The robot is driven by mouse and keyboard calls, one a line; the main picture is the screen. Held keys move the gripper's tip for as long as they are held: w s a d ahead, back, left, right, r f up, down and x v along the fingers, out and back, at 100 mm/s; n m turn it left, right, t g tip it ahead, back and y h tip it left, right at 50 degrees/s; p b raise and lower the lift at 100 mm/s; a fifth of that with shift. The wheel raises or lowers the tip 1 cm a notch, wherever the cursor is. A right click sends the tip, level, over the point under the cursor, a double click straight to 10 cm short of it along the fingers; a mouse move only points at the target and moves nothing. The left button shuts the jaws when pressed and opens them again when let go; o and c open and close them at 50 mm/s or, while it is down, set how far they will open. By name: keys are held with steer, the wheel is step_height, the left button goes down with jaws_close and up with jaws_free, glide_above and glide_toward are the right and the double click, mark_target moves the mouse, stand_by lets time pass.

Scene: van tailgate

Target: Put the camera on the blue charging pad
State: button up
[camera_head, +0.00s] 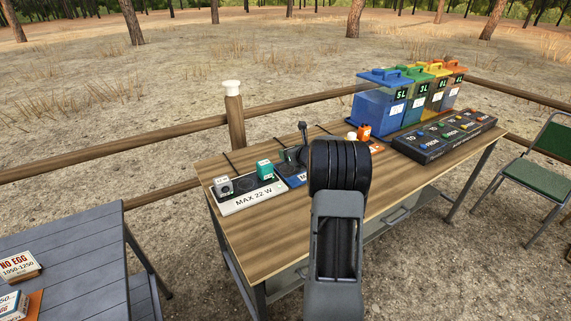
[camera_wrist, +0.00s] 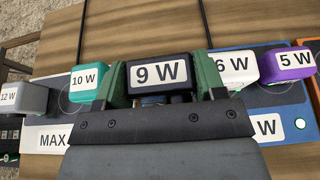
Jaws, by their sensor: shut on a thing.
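My gripper (camera_wrist: 162,90) is shut on a dark block labelled 9 W (camera_wrist: 160,73), held between its two green fingers in the wrist view. The label does not show whether this block is the camera. The blue charging pad (camera_head: 292,177) lies on the wooden table, partly hidden by my arm in the head view. In the wrist view its lower edge carries a W. A white block labelled 6 W (camera_wrist: 235,66) and a purple block labelled 5 W (camera_wrist: 288,62) show at the right. Whether the held block touches anything below is hidden.
A white MAX 22 W pad (camera_head: 251,203) at the table's left end holds a grey 12 W block (camera_head: 222,186) and a teal 10 W block (camera_head: 265,169). A dark button panel (camera_head: 445,139) and coloured boxes (camera_head: 378,110) stand at the right. The table's front is bare.

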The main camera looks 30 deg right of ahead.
mark_target(287, 169)
steer(key=shift+w+a+f, duration=0.15)
steer(key=shift+w+f, duration=0.45)
steer(key=shift+f, duration=0.1)
steer(key=f, duration=0.3)
steer(key=shift+w+f+b, duration=0.1)
steer(key=shift+w+b, duration=0.25)
steer(key=shift+w, duration=0.05)
steer(key=shift+f, duration=0.35)
steer(key=shift+f+b, duration=0.2)
steer(key=shift+b, duration=0.15)
steer(key=o, duration=0.7)
steer(key=shift+r, duration=0.1)
